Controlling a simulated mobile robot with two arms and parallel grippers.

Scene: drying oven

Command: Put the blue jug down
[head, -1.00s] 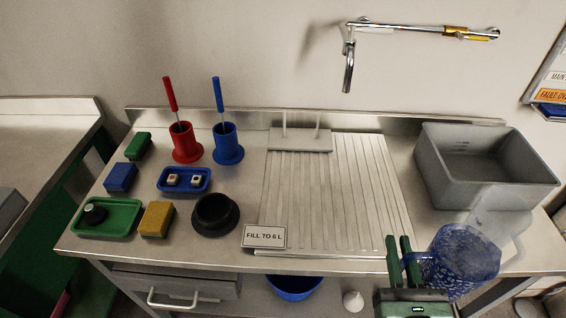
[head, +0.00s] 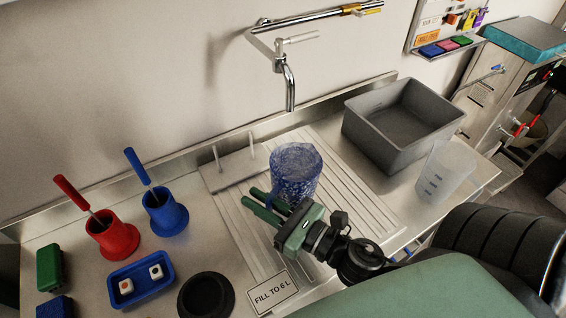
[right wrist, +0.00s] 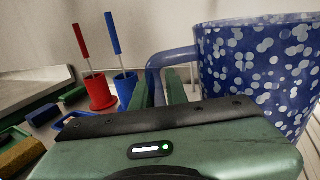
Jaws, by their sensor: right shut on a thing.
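The blue jug (head: 296,172) is speckled with pale spots and looks upright over the ribbed draining board (head: 345,190) in the head view. My right gripper (head: 268,203) is shut on its handle from the near left side. In the right wrist view the jug (right wrist: 262,70) fills the right side, and its handle (right wrist: 160,62) passes between the green fingers (right wrist: 158,88). The jug's base is partly hidden, so I cannot tell whether it touches the board. My left gripper is not in view.
A grey basin (head: 403,125) and a clear measuring jug (head: 444,172) stand to the right. A tap (head: 289,85) hangs just behind the blue jug. Red (head: 113,236) and blue (head: 166,213) brush holders stand left. A "FILL TO 6 L" sign (head: 273,291) is at the front.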

